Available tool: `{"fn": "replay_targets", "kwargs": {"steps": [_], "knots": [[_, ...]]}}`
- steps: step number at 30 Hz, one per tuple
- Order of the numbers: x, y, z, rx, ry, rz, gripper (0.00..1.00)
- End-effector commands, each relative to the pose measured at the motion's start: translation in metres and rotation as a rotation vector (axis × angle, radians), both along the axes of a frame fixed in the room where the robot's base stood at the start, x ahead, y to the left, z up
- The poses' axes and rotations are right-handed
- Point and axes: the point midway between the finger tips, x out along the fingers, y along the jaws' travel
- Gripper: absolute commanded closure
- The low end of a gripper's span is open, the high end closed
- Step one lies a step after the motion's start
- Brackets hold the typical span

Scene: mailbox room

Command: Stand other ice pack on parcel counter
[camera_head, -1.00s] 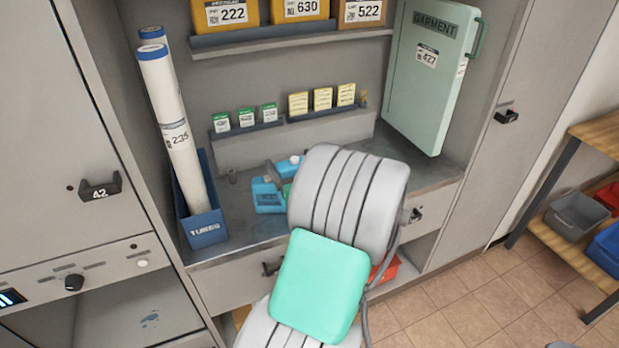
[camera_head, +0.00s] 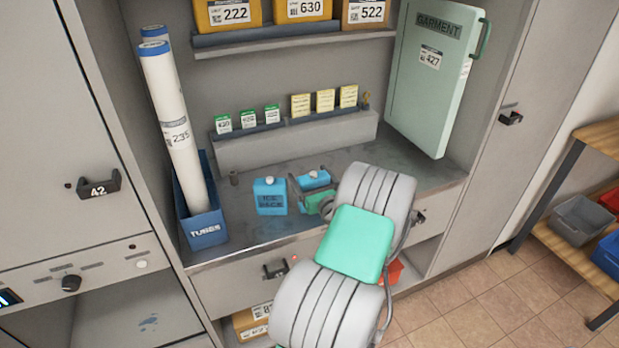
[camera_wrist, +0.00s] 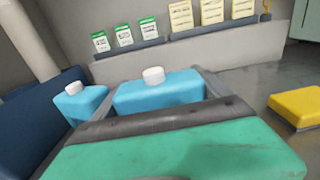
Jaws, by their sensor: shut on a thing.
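One blue ice pack (camera_head: 270,197) with a white cap stands upright on the grey parcel counter (camera_head: 240,228); it also shows at the left in the wrist view (camera_wrist: 80,104). The other blue ice pack (camera_head: 314,178) is upright in my gripper (camera_head: 314,200), to the right of the first and apart from it. In the wrist view this pack (camera_wrist: 160,93) sits between my fingers, cap up. My gripper is shut on it. Its lower part is hidden, so I cannot tell whether it touches the counter.
A blue tubes bin (camera_head: 205,228) with tall white tubes stands at the counter's left. A green garment case (camera_head: 430,85) leans at the right. Small cards line a ledge (camera_head: 290,140) behind. A yellow object (camera_wrist: 297,107) lies on the counter at right in the wrist view.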

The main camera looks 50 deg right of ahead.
Motion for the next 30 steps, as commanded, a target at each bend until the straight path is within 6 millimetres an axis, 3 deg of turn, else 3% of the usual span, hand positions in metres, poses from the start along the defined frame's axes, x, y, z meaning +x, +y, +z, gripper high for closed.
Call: {"fn": "replay_targets", "kwargs": {"steps": [5, 6, 9, 20, 23, 30], "knots": [[0.000, 0.000, -0.004, -0.001, -0.001, 0.000, 0.72], [0.000, 0.000, -0.003, 0.001, 0.001, 0.000, 0.11], [0.000, 0.000, -0.003, 0.001, 0.001, 0.000, 0.02], [-0.004, 0.001, -0.001, 0.002, 0.001, -0.002, 0.00], [-0.019, 0.009, -0.002, 0.005, 0.002, -0.004, 0.00], [-0.077, 0.043, -0.002, 0.003, 0.002, -0.009, 0.00]]}}
